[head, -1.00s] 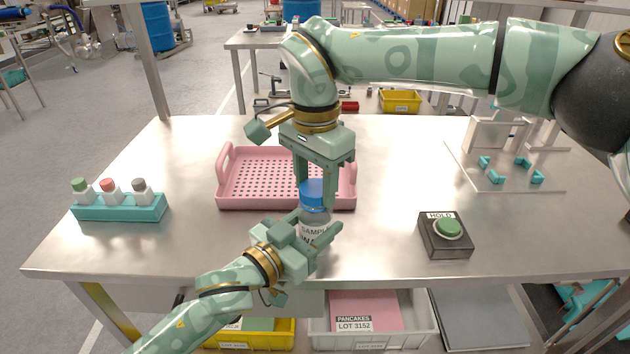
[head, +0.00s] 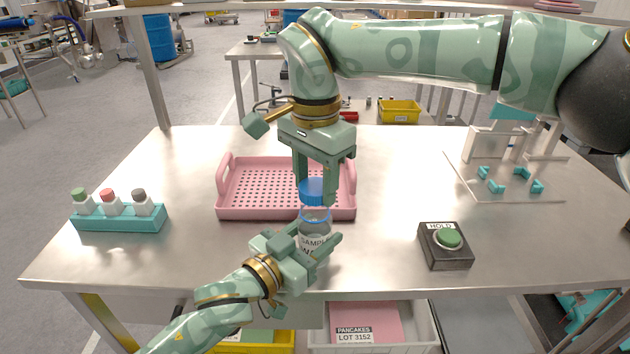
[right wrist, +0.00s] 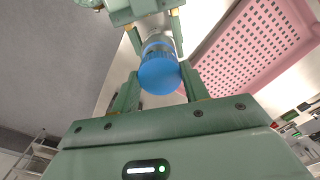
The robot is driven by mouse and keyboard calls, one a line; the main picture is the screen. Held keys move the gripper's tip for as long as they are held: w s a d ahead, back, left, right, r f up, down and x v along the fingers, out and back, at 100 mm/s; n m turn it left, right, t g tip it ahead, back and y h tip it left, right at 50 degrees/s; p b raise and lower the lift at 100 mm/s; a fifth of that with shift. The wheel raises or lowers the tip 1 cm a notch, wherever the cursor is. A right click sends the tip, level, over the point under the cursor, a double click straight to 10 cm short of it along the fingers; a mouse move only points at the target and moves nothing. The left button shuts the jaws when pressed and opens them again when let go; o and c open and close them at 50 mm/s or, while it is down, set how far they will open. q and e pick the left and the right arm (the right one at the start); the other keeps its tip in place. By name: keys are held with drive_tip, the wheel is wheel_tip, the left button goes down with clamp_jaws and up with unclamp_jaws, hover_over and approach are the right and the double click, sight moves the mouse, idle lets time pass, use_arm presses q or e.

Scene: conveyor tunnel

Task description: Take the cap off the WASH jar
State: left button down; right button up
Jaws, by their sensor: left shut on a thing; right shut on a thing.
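The WASH jar (head: 314,226) is a clear bottle with a white label, standing upright at the front middle of the table. My left gripper (head: 316,243) is shut around its body and hides part of the label. The blue cap (head: 314,188) is between the fingers of my right gripper (head: 315,196), which points down from above and is shut on it. The cap is a little above the jar, with the jar's blue-edged mouth showing below it. In the right wrist view the cap (right wrist: 160,76) fills the space between the fingers, with the jar (right wrist: 155,42) mostly hidden behind it.
A pink perforated tray (head: 222,188) lies just behind the jar. A teal rack (head: 118,217) with several small bottles is at left. A black HOLD box with a green button (head: 447,239) and a clear fixture (head: 500,190) are at right. Bare table lies between them.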

sight(315, 186)
wheel_tip(315, 186, up, 4)
drive_tip(key=shift+f, duration=0.15)
use_arm(q)
drive_tip(key=shift+c, duration=2.4)
unclamp_jaws()
